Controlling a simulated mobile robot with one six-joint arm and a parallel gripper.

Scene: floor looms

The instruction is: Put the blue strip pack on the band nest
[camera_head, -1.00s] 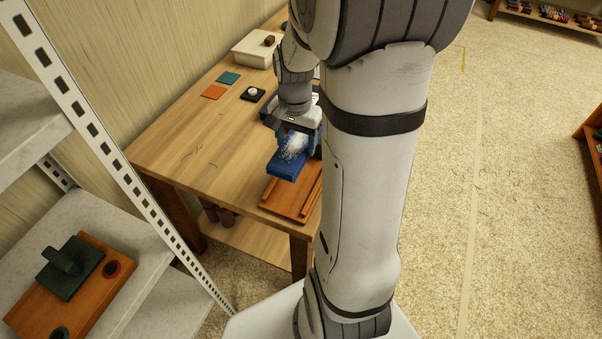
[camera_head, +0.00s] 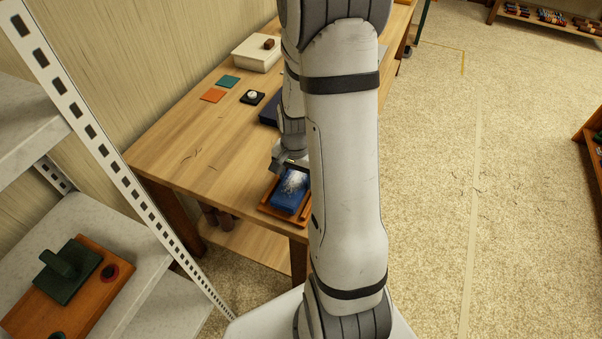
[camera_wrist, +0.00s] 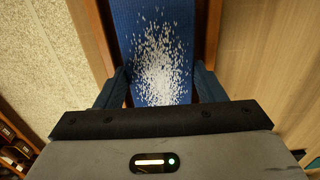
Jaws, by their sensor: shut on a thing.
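The blue strip pack (camera_head: 289,190), with white speckles on its top, lies over the brown wooden tray (camera_head: 268,209) near the front edge of the table, which I take for the band nest. In the wrist view the pack (camera_wrist: 160,25) sits between the tray's two wooden rails (camera_wrist: 211,30). My gripper (camera_wrist: 162,88) is shut on the pack, one finger on each side. In the head view my gripper is mostly hidden behind my arm. Whether the pack rests on the tray floor or is held just above it, I cannot tell.
On the table (camera_head: 190,150) are an orange square (camera_head: 213,96), a green square (camera_head: 229,81), a black piece with a white knob (camera_head: 252,97) and a cream box (camera_head: 257,54). A metal shelf (camera_head: 90,120) stands at the left. The table's left middle is clear.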

